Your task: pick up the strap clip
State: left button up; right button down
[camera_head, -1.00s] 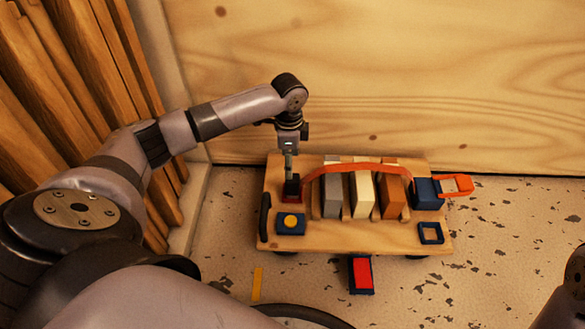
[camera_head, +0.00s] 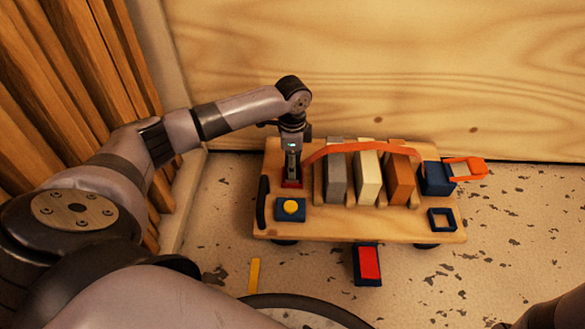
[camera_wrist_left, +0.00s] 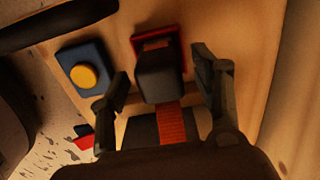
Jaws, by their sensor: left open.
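The strap clip (camera_wrist_left: 158,80) is a dark block on the end of the orange strap, seen in the left wrist view. It lies by a red square base (camera_wrist_left: 175,44) on the wooden cart. My left gripper (camera_wrist_left: 165,75) is open, with one finger on each side of the clip. I cannot tell whether either finger touches it. In the head view my left gripper (camera_head: 292,176) points down over the red base and largely hides the clip. The orange strap (camera_head: 350,147) runs right across the blocks. My right gripper is out of view.
On the wooden cart (camera_head: 330,224) stand grey, cream and brown blocks (camera_head: 366,180), a blue block (camera_head: 436,178) and a yellow button on a blue plate (camera_head: 291,208). A red-topped blue block (camera_head: 369,263) is in front. A wooden wall (camera_head: 400,70) stands behind.

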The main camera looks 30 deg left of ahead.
pick_arm(q)
jog(key=shift+f, duration=0.2)
jog(key=shift+c, duration=0.5)
jog(key=c, duration=1.2)
